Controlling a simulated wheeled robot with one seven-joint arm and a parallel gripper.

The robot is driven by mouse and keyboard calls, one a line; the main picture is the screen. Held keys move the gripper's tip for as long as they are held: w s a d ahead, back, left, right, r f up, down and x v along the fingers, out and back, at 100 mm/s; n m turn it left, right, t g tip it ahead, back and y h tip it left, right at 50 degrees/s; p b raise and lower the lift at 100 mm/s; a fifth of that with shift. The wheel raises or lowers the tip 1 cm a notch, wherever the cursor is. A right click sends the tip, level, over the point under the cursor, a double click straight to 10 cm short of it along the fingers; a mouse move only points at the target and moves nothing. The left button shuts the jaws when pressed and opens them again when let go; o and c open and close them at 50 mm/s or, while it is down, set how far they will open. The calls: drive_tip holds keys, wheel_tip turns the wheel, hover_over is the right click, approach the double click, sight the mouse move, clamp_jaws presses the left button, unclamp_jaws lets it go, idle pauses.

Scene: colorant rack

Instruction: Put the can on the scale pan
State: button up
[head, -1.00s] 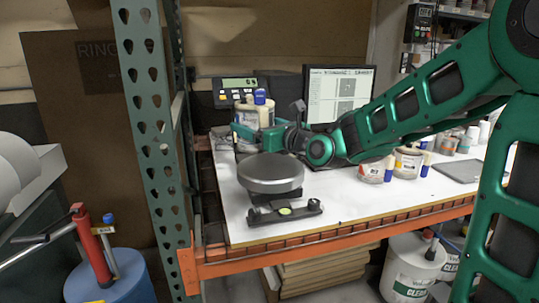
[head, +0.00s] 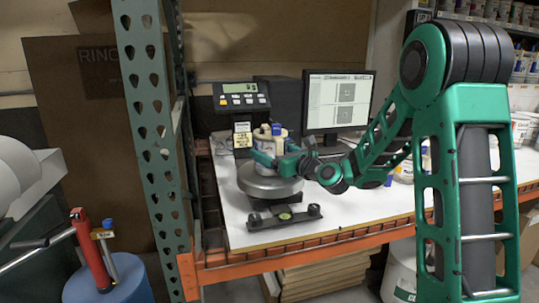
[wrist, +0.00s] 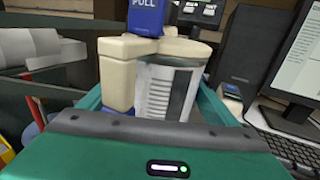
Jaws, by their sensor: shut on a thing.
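The can (head: 263,141) is pale with a light label, and a cream dispenser with a blue cap is at its top and side. It fills the middle of the wrist view (wrist: 172,92). My gripper (head: 275,159) is shut on the can, with green fingers on both sides of it. The can is upright over the round grey scale pan (head: 262,188). The gripper hides the can's lower part, so I cannot tell whether its base touches the pan.
The scale display (head: 240,97) stands behind the pan, with a monitor (head: 338,100) to its right. A green perforated rack post (head: 150,150) rises left of the table. Other containers are partly hidden behind my arm. The white tabletop (head: 350,210) has bare room at the front right.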

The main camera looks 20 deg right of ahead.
drive_tip(key=shift+f, duration=0.15)
drive_tip(key=o, duration=1.3)
